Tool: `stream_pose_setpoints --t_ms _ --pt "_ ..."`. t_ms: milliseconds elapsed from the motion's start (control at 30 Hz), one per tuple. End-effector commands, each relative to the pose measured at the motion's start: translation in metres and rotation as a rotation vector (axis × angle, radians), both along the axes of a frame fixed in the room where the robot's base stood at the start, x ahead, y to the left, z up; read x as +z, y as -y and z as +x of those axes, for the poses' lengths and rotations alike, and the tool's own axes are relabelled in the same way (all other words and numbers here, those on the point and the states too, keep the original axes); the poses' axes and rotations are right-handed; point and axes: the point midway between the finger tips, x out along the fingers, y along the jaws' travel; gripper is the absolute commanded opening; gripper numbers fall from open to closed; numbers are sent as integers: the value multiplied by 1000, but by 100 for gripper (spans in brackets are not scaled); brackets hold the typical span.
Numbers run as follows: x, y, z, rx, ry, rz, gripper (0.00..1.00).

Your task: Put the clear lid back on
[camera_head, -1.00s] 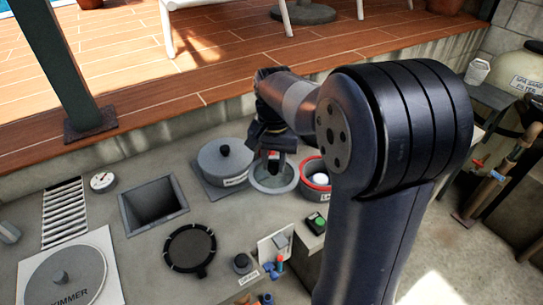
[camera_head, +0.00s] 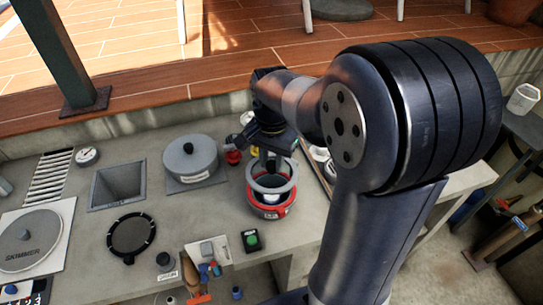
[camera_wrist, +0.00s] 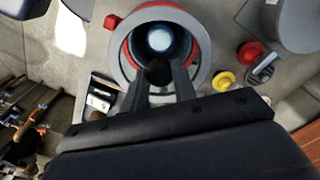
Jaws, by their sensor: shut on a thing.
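My gripper (camera_head: 268,162) points down and is shut on the dark knob (camera_wrist: 159,73) of the clear lid. The clear lid (camera_head: 253,178) is a see-through disc with a grey rim, held about level. It is over the red-rimmed pot (camera_head: 267,212) and seems slightly above it; contact is hard to judge. A pale round thing shows inside the pot, through the lid.
A grey lidded pot (camera_head: 190,160) stands left of the lid. Small red (camera_head: 233,157) and yellow knobs sit behind it. A green-button box (camera_head: 251,241) is in front of the red-rimmed pot. A square opening (camera_head: 118,186) and black round frame (camera_head: 131,236) lie further left.

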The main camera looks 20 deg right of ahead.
Motion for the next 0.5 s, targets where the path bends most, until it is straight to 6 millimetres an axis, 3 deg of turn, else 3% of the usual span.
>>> stream_pose_setpoints --t_ms 500 --pt "-35 0 0 0 0 0 0"
